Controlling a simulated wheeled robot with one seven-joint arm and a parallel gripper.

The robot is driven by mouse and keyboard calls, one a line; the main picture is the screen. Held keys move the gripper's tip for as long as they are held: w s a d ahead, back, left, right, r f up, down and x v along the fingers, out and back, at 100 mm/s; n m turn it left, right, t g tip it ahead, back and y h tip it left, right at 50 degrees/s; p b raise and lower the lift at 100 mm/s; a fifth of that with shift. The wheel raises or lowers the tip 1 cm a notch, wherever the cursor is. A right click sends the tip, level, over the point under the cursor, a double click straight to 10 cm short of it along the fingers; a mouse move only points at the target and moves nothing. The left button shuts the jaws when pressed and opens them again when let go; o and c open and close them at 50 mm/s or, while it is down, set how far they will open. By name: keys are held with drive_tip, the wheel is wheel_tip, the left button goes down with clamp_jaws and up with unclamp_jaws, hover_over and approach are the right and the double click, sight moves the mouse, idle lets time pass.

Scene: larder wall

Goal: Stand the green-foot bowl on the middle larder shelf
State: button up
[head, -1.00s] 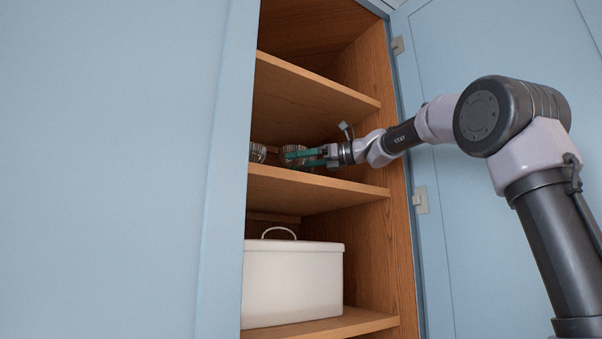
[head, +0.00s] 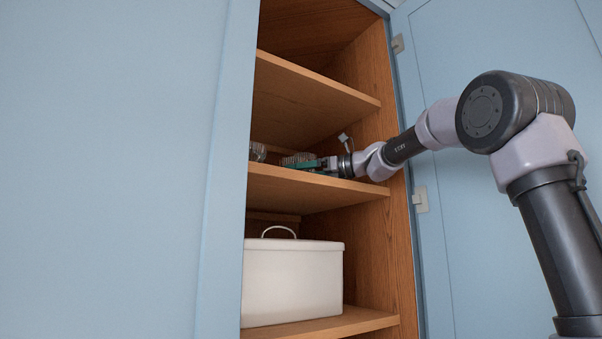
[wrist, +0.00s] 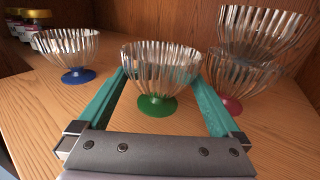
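The green-foot bowl (wrist: 160,66) is clear ribbed glass and stands upright, foot down, on the middle shelf (wrist: 110,140) in the wrist view. The same shelf shows in the head view (head: 315,190). My gripper (wrist: 161,78) has its two teal fingers spread wide, one on each side of the bowl below its rim. It looks open; any contact with the glass is hard to make out. In the head view my gripper (head: 318,165) is low over the shelf, partly hidden by its front edge.
A blue-foot bowl (wrist: 68,48) stands to the left in the wrist view. A pink-foot bowl (wrist: 236,75) with another bowl (wrist: 262,30) on top stands close on the right. Jars (wrist: 25,30) stand far left. A white bin (head: 292,285) sits on the shelf below.

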drive_tip(key=shift+d+r, duration=0.15)
drive_tip(key=shift+r, duration=0.05)
drive_tip(key=v, duration=0.7)
drive_tip(key=shift+s+d, duration=0.1)
